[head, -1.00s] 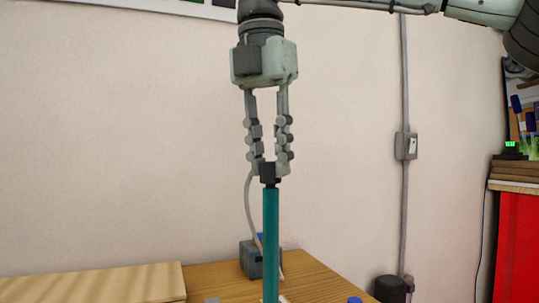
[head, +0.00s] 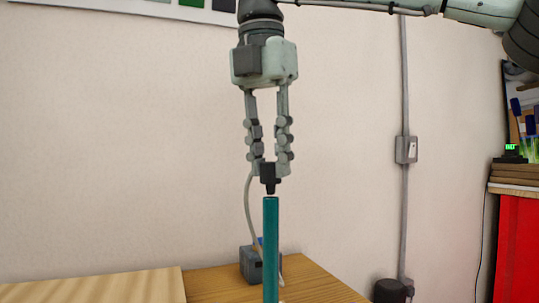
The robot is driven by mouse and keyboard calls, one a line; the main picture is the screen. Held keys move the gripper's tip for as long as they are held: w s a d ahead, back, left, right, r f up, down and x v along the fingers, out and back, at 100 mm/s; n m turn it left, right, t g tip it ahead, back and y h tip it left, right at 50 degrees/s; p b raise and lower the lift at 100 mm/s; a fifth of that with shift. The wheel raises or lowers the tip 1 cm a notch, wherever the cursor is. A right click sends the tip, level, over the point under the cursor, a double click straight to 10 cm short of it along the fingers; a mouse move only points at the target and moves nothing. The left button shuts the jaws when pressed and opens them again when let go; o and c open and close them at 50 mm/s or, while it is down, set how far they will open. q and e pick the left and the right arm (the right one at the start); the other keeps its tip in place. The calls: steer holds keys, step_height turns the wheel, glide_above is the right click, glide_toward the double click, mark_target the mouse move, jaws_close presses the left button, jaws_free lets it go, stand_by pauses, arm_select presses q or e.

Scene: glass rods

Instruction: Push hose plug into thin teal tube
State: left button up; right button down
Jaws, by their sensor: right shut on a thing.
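The hose plug (head: 269,182) is a small black piece with a narrower lower tip. My right gripper (head: 268,168) hangs down from above and is shut on the plug's upper part. The thin teal tube (head: 271,245) stands upright directly below the plug. Its lower end runs out of the bottom of the picture. The plug's tip sits just above the tube's top rim, with a very small gap showing. From this one view I cannot tell whether they line up in depth. My left gripper is not in view.
A wooden table (head: 310,283) lies below, with a pale board (head: 95,286) at the left. A grey box (head: 250,264) with a cable stands behind the tube. A red cabinet (head: 517,245) is at the far right. The wall around the gripper is clear.

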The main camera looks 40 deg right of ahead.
steer(key=shift+f+b, duration=0.75)
steer(key=shift+f, duration=0.5)
stand_by(0.4)
steer(key=c, duration=1.7)
jaws_free()
steer(key=shift+o, duration=0.7)
steer(key=shift+r, duration=0.1)
